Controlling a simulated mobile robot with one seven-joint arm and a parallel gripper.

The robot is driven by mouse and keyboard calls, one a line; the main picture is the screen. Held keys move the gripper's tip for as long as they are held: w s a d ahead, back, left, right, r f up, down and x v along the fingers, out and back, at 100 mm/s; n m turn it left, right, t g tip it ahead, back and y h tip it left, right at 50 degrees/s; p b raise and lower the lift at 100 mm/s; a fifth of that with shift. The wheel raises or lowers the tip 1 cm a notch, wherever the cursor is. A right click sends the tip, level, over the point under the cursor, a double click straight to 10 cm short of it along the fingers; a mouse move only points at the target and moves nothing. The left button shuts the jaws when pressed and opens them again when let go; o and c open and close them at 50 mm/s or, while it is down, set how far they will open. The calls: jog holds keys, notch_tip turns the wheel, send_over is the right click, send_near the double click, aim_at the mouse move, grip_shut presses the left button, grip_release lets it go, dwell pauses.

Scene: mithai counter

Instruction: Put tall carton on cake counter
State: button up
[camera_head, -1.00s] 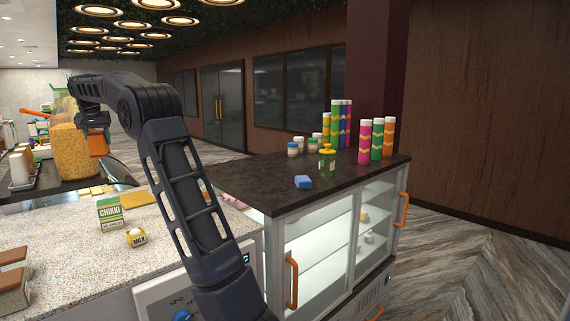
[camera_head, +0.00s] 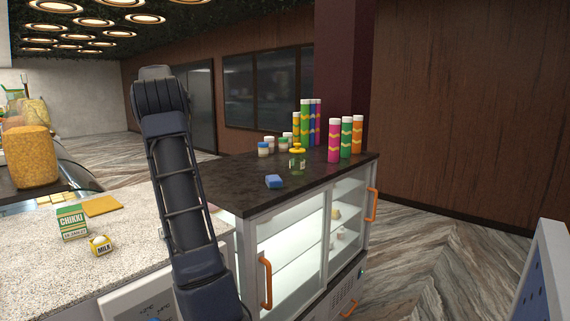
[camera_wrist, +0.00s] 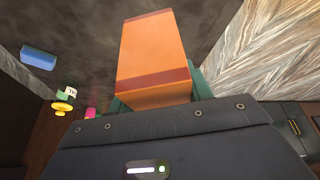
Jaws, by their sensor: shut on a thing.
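The tall carton (camera_wrist: 153,52) is orange with dark red bands and fills the upper middle of the wrist view. My gripper (camera_wrist: 158,98) is shut on it, with teal fingers at its two sides. In the head view my arm's front part hides the gripper and the carton. The cake counter (camera_head: 235,190), which I take to be the glass display case with a dark top, stands in the middle of the head view. Its dark top (camera_wrist: 100,35) lies behind the carton in the wrist view. I cannot tell the carton's height above it.
On the dark top stand a blue block (camera_head: 274,181), a yellow-lidded jar (camera_head: 297,162), small jars and several coloured tubes (camera_head: 334,142). The top's near left part is bare.

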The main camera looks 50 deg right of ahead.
jog(key=s+d+r+m+g, duration=0.2)
jog(key=s+d+m, duration=0.2)
jog(key=s+d, duration=0.95)
jog(key=shift+m, duration=0.3)
jog(key=f, duration=0.6)
jog(key=w+d+f, duration=0.1)
jog(key=f, duration=0.6)
jog(key=d+f, duration=0.1)
jog(key=f, duration=0.6)
jog(key=shift+w+f, duration=0.15)
jog(key=shift+w, duration=0.15)
jog(key=shift+f, duration=0.1)
jog(key=o, duration=1.1)
jog(key=shift+o, duration=0.2)
